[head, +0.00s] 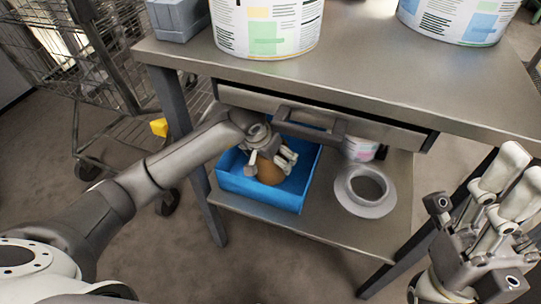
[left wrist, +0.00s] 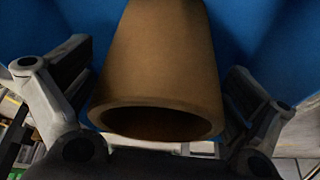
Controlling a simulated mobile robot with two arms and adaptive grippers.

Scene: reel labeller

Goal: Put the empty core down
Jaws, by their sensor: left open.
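The empty core (head: 270,171) is a brown hollow tube. It stands in the blue bin (head: 299,198) on the lower shelf, and its lower part is partly hidden in the head view. My left gripper (head: 272,158) reaches down into the blue bin at the core. In the left wrist view the core (left wrist: 160,75) lies between the two spread fingers, its open round end toward the camera, with gaps visible at both sides. The blue bin's wall (left wrist: 45,22) fills the background there. My right gripper (head: 490,215) is at the right, away from the shelf, with nothing seen in it.
A grey flanged spool (head: 350,200) lies on the lower shelf (head: 325,228), right of the bin, with a labelled container (head: 360,148) behind it. A drawer (head: 330,117) overhangs the shelf. Large labelled reels (head: 266,30) stand on the tabletop (head: 370,70). A wire cart (head: 85,75) stands left.

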